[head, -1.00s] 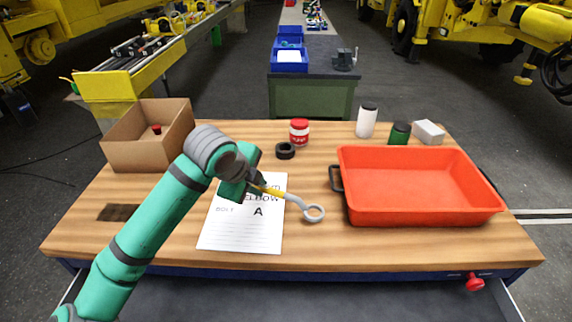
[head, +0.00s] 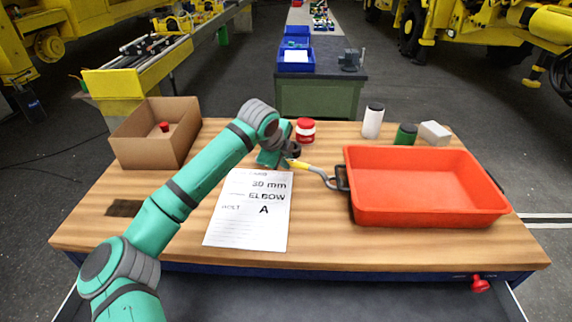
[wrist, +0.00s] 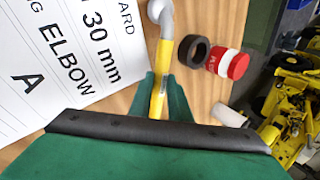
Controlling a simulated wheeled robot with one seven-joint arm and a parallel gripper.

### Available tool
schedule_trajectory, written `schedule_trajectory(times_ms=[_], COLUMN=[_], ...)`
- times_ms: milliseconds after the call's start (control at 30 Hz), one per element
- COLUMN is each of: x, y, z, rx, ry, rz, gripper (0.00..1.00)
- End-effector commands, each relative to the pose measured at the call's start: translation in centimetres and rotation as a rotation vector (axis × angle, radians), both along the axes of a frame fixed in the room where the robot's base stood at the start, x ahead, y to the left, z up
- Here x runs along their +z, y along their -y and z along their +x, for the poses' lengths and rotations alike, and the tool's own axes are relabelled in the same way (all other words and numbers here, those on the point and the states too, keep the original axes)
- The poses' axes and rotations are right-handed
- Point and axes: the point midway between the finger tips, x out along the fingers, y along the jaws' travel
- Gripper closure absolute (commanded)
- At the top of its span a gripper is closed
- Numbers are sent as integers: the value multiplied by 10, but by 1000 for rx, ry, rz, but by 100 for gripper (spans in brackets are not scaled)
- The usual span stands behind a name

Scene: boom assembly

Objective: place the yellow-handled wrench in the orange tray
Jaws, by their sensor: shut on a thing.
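The yellow-handled wrench (head: 313,168) has a yellow handle and a grey shaft, and it points right toward the orange tray. My gripper (head: 287,160) is shut on the yellow handle, which also shows between the fingers in the wrist view (wrist: 158,92). The wrench's grey end meets the tray's black left handle in the head view; I cannot tell whether they touch. The orange tray (head: 425,214) stands on the right of the table and looks empty. The tray is not seen in the wrist view.
A printed sheet (head: 245,225) lies left of the tray. A black ring (wrist: 193,51) and a red-and-white jar (head: 305,131) stand close to my gripper. A cardboard box (head: 150,150) is at left.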

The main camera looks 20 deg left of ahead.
Motion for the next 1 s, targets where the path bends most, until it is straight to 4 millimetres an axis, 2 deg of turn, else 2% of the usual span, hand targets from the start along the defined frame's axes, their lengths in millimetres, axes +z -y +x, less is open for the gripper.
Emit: schedule_trajectory(times_ms=[133, 467, 500, 533, 867, 1000], x=[-17, -20, -20, -20, -19, -10], y=[-1, -1, -1, -1, -1, -2], z=[0, -1, -1, -1, -1, -6], rx=[1, 1, 1, 1, 1, 2], ry=[1, 1, 0, 0, 0, 2], rz=[0, -1, 0, 0, 1, -1], gripper=[100, 100, 74, 67, 65, 65])
